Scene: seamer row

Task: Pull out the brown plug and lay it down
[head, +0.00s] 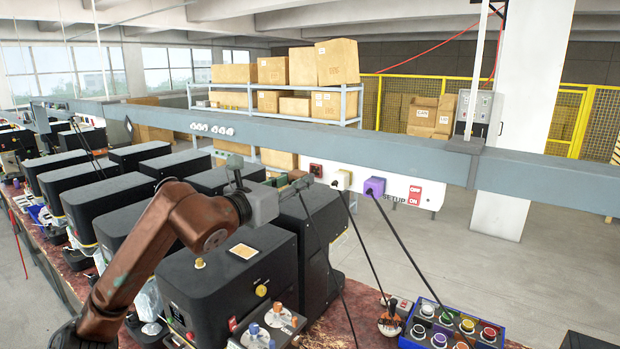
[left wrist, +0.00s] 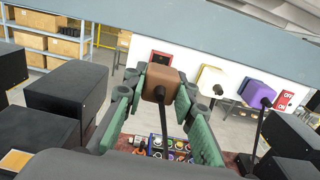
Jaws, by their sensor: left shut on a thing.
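My left gripper (left wrist: 160,92) is shut on the brown plug (left wrist: 160,85), which sits between its green fingers with a dark cord hanging down. In the head view the gripper (head: 300,182) is just left of the red socket (head: 316,169), and the plug is mostly hidden. The red socket also shows behind the plug in the left wrist view (left wrist: 159,57). Its face looks bare, and the plug appears apart from it. A white plug (head: 342,178) and a purple plug (head: 374,186) are seated to the right on the white panel. My right gripper is not in view.
A grey beam (head: 400,147) runs above the panel. Black machine housings (head: 225,280) stand below my left arm. A blue tray of colored knobs (head: 410,342) and a small joystick box (head: 391,318) are on the worn red bench. Cords hang from the other plugs.

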